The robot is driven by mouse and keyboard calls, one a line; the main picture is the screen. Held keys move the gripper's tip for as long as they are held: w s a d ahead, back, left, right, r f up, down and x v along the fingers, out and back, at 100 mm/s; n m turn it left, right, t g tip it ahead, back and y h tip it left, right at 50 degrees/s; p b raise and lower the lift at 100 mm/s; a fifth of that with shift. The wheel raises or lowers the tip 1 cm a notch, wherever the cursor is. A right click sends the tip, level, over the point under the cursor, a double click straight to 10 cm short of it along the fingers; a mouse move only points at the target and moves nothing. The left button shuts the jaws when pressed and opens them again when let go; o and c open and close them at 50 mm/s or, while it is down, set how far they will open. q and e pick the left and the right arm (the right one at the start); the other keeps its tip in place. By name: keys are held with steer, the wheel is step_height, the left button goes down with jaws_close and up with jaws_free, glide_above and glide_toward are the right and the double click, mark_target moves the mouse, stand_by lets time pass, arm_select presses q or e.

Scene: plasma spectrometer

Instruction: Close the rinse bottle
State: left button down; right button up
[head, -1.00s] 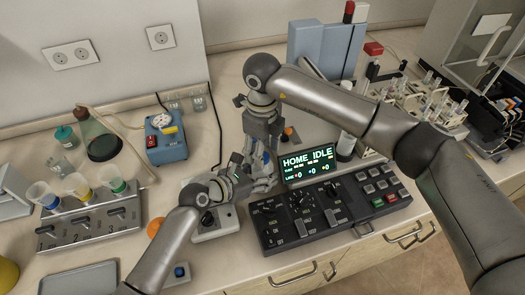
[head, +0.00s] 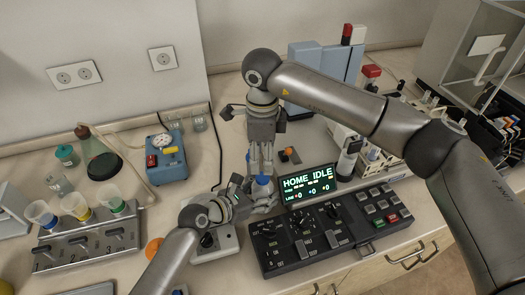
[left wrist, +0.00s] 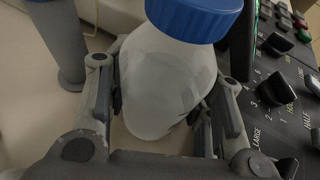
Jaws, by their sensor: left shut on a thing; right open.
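The rinse bottle is a white bottle (left wrist: 165,85) with a blue cap (left wrist: 197,16), large in the left wrist view. The cap sits on the bottle's top; I cannot tell how tight it is. My left gripper (left wrist: 165,110) is shut on the bottle's body, a finger on each side. In the head view my left gripper (head: 262,197) holds the bottle left of the control panel, and the blue cap (head: 262,181) shows above it. My right gripper (head: 261,172) is open and points down just above the cap. Contact between its fingertips and the cap is unclear.
The control panel (head: 325,231) with its lit display (head: 308,184) stands close on the right. A small grey box with a black knob (head: 207,240) is at the front left. A blue device with a gauge (head: 166,157) and a rack with funnels (head: 86,239) stand farther left.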

mark_target(262, 177)
steer(key=n, duration=0.2)
steer(key=r+n, duration=0.1)
steer(key=n, duration=0.1)
steer(key=shift+r, duration=0.2)
steer(key=shift+f, duration=0.1)
steer(key=shift+f, duration=3.95)
steer(key=shift+c, duration=0.2)
steer(key=c, duration=1)
steer(key=m, duration=0.4)
steer(key=shift+c, duration=0.2)
steer(key=m, duration=0.6)
